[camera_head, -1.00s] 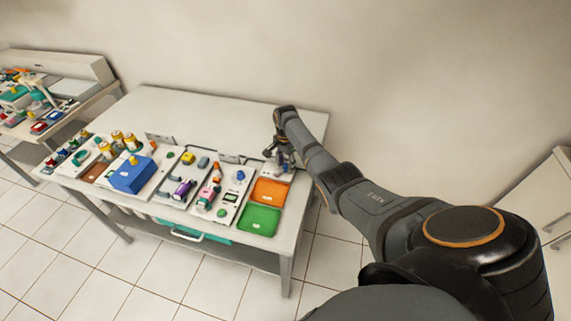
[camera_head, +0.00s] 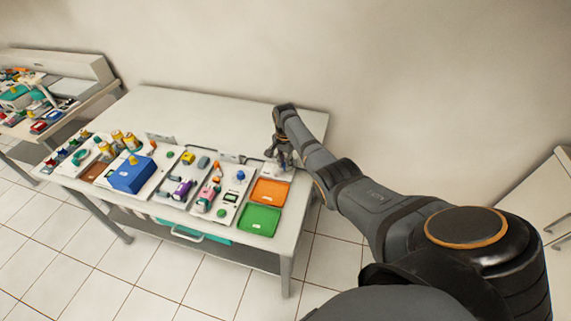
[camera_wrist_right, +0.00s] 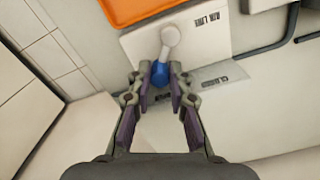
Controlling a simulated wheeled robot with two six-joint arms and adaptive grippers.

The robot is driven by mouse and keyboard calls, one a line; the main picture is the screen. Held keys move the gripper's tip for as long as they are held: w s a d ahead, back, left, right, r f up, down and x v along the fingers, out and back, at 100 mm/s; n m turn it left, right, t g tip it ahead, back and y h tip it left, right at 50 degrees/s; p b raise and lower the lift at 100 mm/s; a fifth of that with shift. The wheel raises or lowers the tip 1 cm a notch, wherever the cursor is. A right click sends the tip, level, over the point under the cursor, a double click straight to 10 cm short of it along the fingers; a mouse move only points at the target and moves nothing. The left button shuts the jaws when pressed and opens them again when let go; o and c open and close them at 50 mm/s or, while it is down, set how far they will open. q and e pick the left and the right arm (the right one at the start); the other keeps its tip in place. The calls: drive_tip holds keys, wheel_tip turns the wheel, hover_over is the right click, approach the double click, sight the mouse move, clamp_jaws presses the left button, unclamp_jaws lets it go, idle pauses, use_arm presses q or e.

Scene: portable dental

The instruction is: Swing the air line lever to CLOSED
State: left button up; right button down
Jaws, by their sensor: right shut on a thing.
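The air line lever shows in the right wrist view as a round white pivot end (camera_wrist_right: 170,36) with a blue part (camera_wrist_right: 159,76) between my fingertips. It sits on a white plate (camera_wrist_right: 215,38) marked "AIR LINE". A "CLOSED" label (camera_wrist_right: 222,80) lies to the right of the blue part; another label is mostly hidden behind my finger. My right gripper (camera_wrist_right: 160,82) is shut on the blue part. In the head view my right gripper (camera_head: 279,160) is at the table's right end, above the orange tray, and hides the lever. My left gripper is not in view.
The orange tray (camera_head: 270,180) and green tray (camera_head: 258,232) lie at the table's front right. A blue box (camera_head: 132,174) and panels with small parts fill the front left. The rear tabletop (camera_head: 205,112) is clear. Dark tubing (camera_wrist_right: 265,48) runs beside the plate.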

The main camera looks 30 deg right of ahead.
drive_tip(key=n, duration=0.1)
drive_tip(key=w+n+b, duration=0.1)
drive_tip(key=n, duration=0.1)
drive_tip(key=shift+w+a, duration=0.1)
drive_tip(key=shift+a, duration=0.05)
drive_tip(key=shift+w+a+n+b, duration=0.15)
drive_tip(key=shift+w+n+b, duration=0.1)
drive_tip(key=shift+n, duration=0.75)
drive_tip(key=shift+w+a+n+b, duration=0.1)
drive_tip(key=shift+w+n+b, duration=0.15)
drive_tip(key=shift+n, duration=0.75)
drive_tip(key=shift+w, duration=0.1)
drive_tip(key=c, duration=1.2)
unclamp_jaws()
wheel_tip(320, 180, up, 12)
drive_tip(key=shift+r, duration=0.1)
